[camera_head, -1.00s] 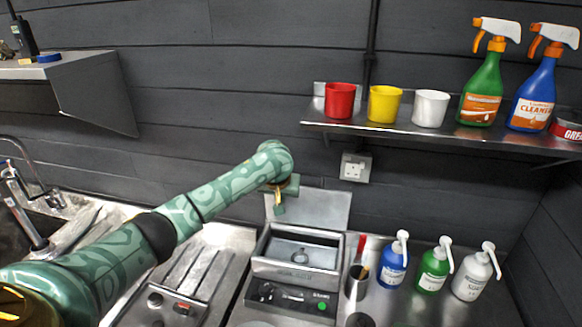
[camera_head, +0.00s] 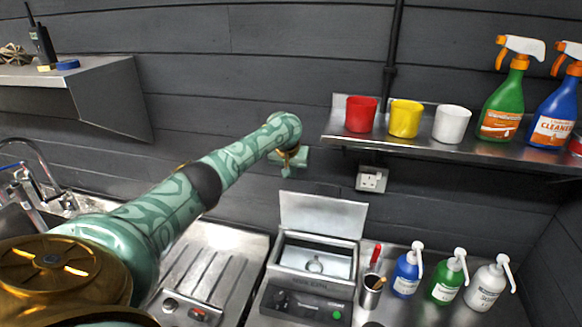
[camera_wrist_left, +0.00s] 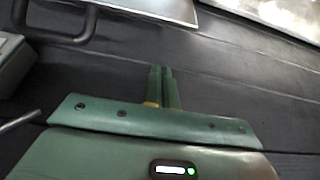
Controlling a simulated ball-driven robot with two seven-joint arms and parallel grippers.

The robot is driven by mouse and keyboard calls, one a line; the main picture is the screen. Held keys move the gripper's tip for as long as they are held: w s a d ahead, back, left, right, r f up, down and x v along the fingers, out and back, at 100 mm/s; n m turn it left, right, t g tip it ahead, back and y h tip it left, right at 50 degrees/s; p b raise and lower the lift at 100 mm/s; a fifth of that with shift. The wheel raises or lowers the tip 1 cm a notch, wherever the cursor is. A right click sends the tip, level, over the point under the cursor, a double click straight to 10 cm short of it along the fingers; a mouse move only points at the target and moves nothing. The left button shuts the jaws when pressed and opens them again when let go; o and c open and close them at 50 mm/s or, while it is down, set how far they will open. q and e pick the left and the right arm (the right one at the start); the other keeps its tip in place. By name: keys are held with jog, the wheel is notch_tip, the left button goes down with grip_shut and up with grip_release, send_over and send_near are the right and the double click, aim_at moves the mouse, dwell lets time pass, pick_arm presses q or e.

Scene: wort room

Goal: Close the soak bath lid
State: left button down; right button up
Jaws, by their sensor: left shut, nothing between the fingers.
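The soak bath (camera_head: 305,293) is a metal box with a control panel and a round green light, set in the counter. Its lid (camera_head: 323,215), a flat grey plate, stands up at the back edge, so the bath is open and a ring-shaped thing shows inside. My left gripper (camera_head: 297,172) is above the lid's top left corner, apart from it in the picture. In the left wrist view its fingers (camera_wrist_left: 161,72) are together with nothing between them. My right gripper is not in view.
A wall shelf (camera_head: 440,155) with cups and spray bottles juts out at the right. A metal pot (camera_head: 371,293) and several pump bottles (camera_head: 445,282) stand right of the bath. A ribbed drainer (camera_head: 205,265) lies left. A socket (camera_head: 371,179) is on the wall.

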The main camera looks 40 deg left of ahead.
aim_at(290, 204)
pick_arm(q)
jog(key=s+f+p, duration=0.1)
jog(key=s+d+f+p, duration=0.1)
jog(key=f, duration=0.1)
jog(key=shift+s+d, duration=0.2)
dwell(0.4)
jog(key=shift+f, duration=0.15)
